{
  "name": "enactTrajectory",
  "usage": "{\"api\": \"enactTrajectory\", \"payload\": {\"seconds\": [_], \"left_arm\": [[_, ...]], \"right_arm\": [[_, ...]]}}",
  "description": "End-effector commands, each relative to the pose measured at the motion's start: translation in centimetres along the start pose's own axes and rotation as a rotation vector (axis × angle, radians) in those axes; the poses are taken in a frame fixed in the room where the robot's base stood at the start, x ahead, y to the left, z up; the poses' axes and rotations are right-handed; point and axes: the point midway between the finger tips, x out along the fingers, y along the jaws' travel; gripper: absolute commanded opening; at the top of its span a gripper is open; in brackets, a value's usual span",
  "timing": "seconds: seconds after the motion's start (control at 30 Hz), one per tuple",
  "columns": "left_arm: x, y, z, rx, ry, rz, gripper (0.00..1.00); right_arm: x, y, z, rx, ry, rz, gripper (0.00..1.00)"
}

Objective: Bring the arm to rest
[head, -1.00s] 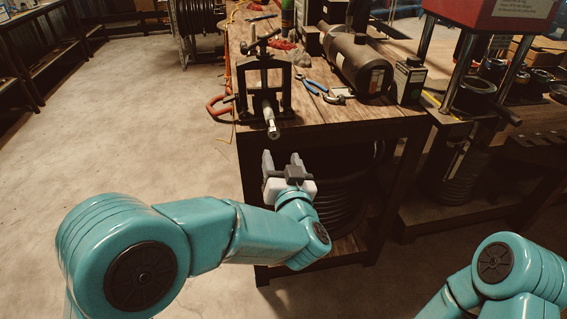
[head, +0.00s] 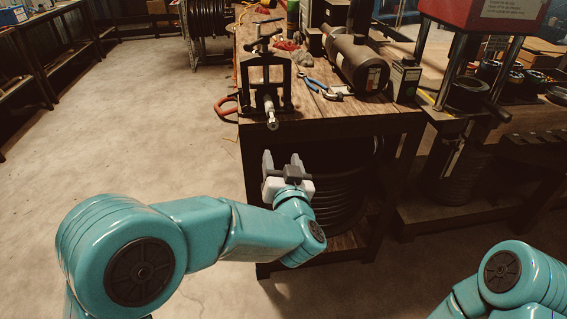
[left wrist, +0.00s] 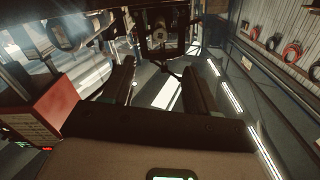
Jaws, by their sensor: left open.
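My left arm (head: 225,228) is teal and comes in from the left in the head view. Its gripper (head: 283,163) stands in front of the workbench's near end, below the bench top. The gripper is open, its two grey fingers apart with nothing between them. In the left wrist view the two dark fingers (left wrist: 158,90) also stand apart and empty. My right arm (head: 505,275) shows only in part at the bottom right of the head view, and its gripper is out of view.
A wooden workbench (head: 330,122) carries a black vise-like clamp (head: 268,75), blue-handled pliers (head: 316,84) and a dark cylinder (head: 357,62). A coiled hose (head: 335,190) sits on the shelf below. A red-topped press (head: 490,12) stands at right. The floor (head: 130,130) at left is clear.

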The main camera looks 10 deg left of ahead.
Motion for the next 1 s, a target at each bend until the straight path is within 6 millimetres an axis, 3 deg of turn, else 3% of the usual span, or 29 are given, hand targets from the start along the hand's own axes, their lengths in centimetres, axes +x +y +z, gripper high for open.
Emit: {"api": "enactTrajectory", "payload": {"seconds": [0.23,0.37,0.47,0.57,0.6,0.67,0.7,0.77,0.8,0.9,1.0], "left_arm": [[0.4,-0.2,0.0,0.0,-0.001,-0.002,0.58],[2.1,-2.7,1.9,0.015,-0.048,-0.05,0.58],[3.7,-6.4,7.1,0.071,-0.154,-0.104,0.58],[3.2,-8.9,15.2,0.16,-0.307,-0.05,0.58],[2.2,-9.2,18.4,0.167,-0.376,0.002,0.58],[0.0,-9.3,23.1,0.15,-0.487,0.09,0.58],[-2.0,-9.1,25.9,0.121,-0.567,0.153,0.58],[-5.5,-8.5,29.6,0.063,-0.693,0.246,0.58],[-8.3,-8.0,31.7,0.016,-0.782,0.308,0.58],[-15.6,-6.4,35.0,-0.111,-1.008,0.448,0.58],[-22.5,-4.7,36.2,-0.217,-1.213,0.561,0.58]], "right_arm": [[-0.1,0.0,0.0,0.0,0.0,0.0,0.43],[-0.9,-0.3,0.0,0.0,0.0,0.0,0.43],[-2.1,-0.8,0.0,0.0,0.0,0.0,0.43],[-3.5,-1.2,0.1,0.0,0.001,0.0,0.43],[-3.9,-1.4,0.1,0.0,0.001,0.0,0.43],[-4.5,-1.6,0.1,0.0,0.001,0.0,0.43],[-4.8,-1.7,0.1,0.0,0.001,0.0,0.43],[-5.2,-1.9,0.1,0.0,0.001,0.0,0.43],[-5.4,-2.0,0.1,0.0,0.0,0.0,0.43],[-5.8,-2.1,0.1,0.0,0.0,0.0,0.43],[-5.8,-2.1,0.1,0.0,0.0,0.0,0.43]]}}
